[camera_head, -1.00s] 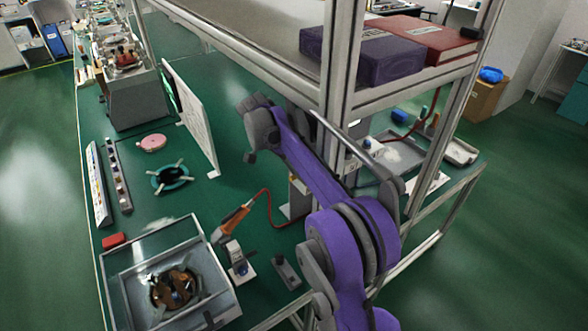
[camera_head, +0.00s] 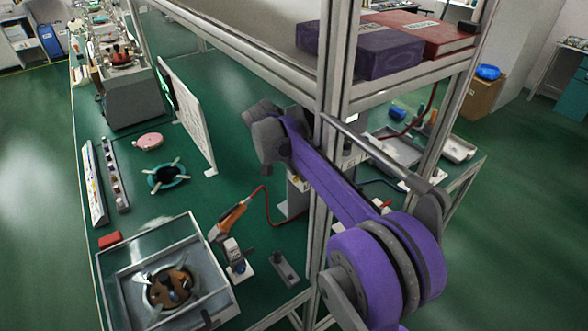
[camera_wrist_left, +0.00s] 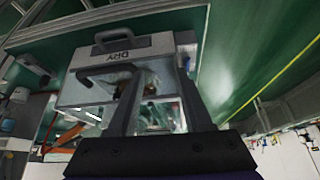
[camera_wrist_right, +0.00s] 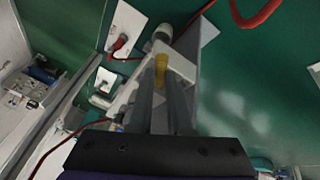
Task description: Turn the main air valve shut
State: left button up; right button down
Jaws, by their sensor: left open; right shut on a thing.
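My right gripper (camera_wrist_right: 162,88) is shut on the yellow handle (camera_wrist_right: 161,68) of the valve, as the right wrist view shows. A pale grey body and a round fitting (camera_wrist_right: 160,38) sit just beyond the handle. The fingers hide part of the handle, and I cannot tell its exact angle. In the head view my purple right arm reaches up and left across the shelf post; the fingers and the valve cannot be made out there. My left gripper (camera_wrist_left: 157,82) is open and empty, in front of a box labelled DRY (camera_wrist_left: 122,56).
An orange-handled tool (camera_head: 229,218) with a red hose stands behind an open glass-sided box (camera_head: 205,300). Red tubing (camera_wrist_right: 255,14) runs near the valve.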

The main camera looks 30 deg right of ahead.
jog(key=shift+s+d+n, duration=0.1)
jog(key=shift+s+n, duration=0.05)
jog(key=shift+n, duration=0.15)
jog(key=c, duration=0.8)
grip_release()
jog(key=shift+c, duration=0.2)
jog(key=v, duration=1)
jog(key=shift+r+p, duration=0.3)
jog(key=shift+r, duration=0.1)
jog(key=shift+s, duration=0.1)
